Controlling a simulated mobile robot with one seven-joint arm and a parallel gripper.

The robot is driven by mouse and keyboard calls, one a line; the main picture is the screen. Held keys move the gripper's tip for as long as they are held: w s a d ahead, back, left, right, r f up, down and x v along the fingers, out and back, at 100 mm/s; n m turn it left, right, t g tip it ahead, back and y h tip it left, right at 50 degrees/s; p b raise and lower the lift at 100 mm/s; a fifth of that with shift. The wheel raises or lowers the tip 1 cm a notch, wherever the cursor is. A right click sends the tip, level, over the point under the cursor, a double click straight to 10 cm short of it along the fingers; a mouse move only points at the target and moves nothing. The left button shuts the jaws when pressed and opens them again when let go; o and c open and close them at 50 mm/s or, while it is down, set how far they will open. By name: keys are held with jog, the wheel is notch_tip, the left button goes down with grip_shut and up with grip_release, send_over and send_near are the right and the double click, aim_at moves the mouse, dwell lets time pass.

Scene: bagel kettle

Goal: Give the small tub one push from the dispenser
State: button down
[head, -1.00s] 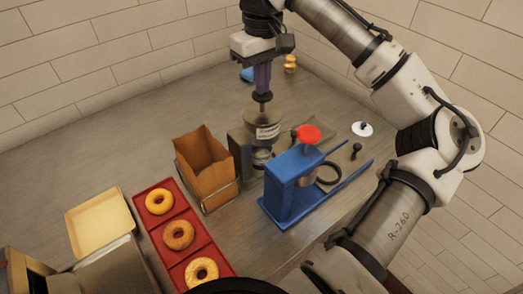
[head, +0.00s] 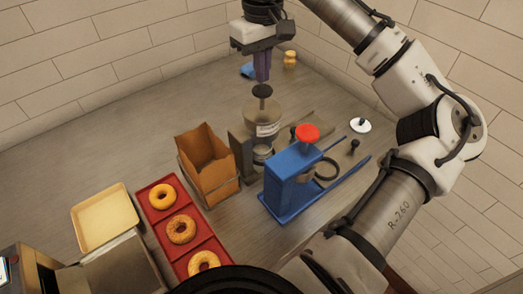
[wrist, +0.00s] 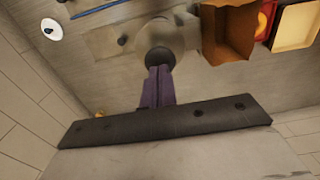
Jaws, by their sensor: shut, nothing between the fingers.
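The dispenser (head: 263,118) is a grey metal pot with a pale label, held on a dark stand (head: 241,150). Its round black plunger knob (head: 262,90) stands above the pot's rim. A small clear or grey tub (head: 262,154) shows below the pot, partly hidden by the blue device; its contents cannot be made out. My gripper (head: 262,80) points down over the knob, its purple fingers shut and empty. The fingertips look just above the knob. In the wrist view, the fingers (wrist: 158,72) end at the dark knob (wrist: 160,60); contact cannot be told there.
A blue device with a red knob (head: 307,133) stands right of the dispenser. A brown paper bag (head: 207,165) in a wire holder is at left. A red tray (head: 163,220) holds bagels beside a yellow tray (head: 104,219). A white lid-like disc (head: 360,125) lies at right.

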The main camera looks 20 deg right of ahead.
jog(key=shift+r, duration=2.95)
jog(key=shift+f, duration=0.1)
